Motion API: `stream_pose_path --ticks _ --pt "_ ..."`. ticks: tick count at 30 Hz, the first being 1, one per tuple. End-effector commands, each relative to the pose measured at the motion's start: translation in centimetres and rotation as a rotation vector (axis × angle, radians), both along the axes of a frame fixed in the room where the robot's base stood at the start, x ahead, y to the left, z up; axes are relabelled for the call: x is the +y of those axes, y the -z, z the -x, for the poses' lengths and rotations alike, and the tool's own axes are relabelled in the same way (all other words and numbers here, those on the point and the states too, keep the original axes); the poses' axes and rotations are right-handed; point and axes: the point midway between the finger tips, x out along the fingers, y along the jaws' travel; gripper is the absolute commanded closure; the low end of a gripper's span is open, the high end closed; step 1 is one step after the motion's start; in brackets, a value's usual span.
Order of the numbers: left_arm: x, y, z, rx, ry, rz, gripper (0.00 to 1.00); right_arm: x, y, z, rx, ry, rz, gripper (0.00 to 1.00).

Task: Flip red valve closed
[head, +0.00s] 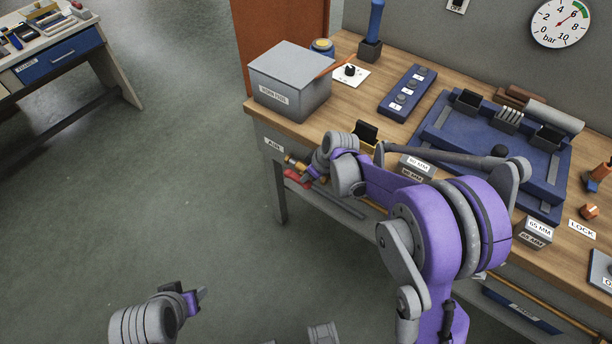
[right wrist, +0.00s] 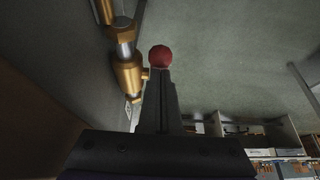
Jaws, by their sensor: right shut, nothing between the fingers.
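The brass valve (head: 292,162) is on the front of the workbench, below the AIR label. Its red handle (head: 296,179) shows just beneath the brass, partly hidden by my right gripper (head: 311,174). In the right wrist view the red rounded handle end (right wrist: 160,56) appears at the tips of my right gripper (right wrist: 159,78), whose fingers are shut together with nothing between them. The brass body (right wrist: 129,73) and its pipe are left of the fingers. Whether the fingertips touch the red end cannot be told. My left gripper (head: 199,295) is low at the left, far from the valve; its jaw opening is unclear.
The wooden bench (head: 340,112) carries a grey box (head: 290,85), a blue button panel (head: 407,93) and a blue fixture tray (head: 470,145). A shelf lies under the bench near the valve. The floor left of the bench is clear.

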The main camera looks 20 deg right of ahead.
Motion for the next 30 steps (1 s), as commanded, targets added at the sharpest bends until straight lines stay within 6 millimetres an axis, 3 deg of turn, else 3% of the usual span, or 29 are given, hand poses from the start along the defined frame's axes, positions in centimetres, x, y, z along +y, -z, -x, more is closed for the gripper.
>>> stream_pose_path --ticks 20,30 --pt "0.0 1.7 0.2 0.005 0.0 0.0 0.5 -0.4 0.7 0.5 -0.108 0.003 -0.085 1.0" --pt "0.0 5.1 0.3 0.016 0.0 0.0 0.5 -1.1 2.3 1.2 -0.308 0.007 -0.241 1.0"
